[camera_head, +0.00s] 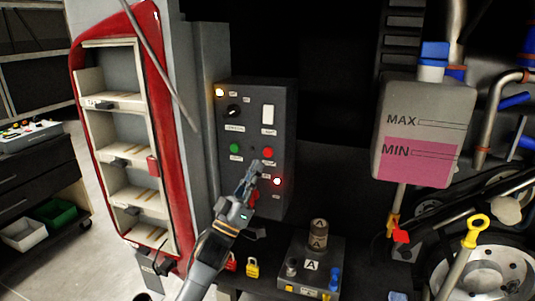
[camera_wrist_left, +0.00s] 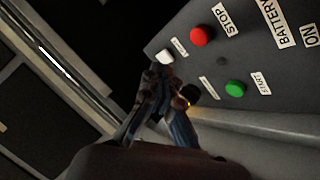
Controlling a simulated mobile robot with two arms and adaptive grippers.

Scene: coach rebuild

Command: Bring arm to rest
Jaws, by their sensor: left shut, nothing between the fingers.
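My left arm comes in from the lower left of the head view. Its gripper (camera_head: 257,168) is shut and empty in front of the dark control panel (camera_head: 285,125), just below the red button (camera_head: 267,153). In the left wrist view the gripper's fingertips (camera_wrist_left: 168,80) are together near the panel face, close to a white lamp (camera_wrist_left: 163,56). The red STOP button (camera_wrist_left: 201,36) and green START button (camera_wrist_left: 235,89) are to their right. I cannot tell whether the fingers touch the panel. The right gripper is not in view.
An open red door with shelves (camera_head: 78,85) stands left. A tank (camera_head: 420,100) with pink liquid hangs right. Padlocks (camera_head: 252,267) and a block marked A (camera_head: 311,265) are below the panel. A yellow-handled dipstick (camera_head: 477,225) is at right.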

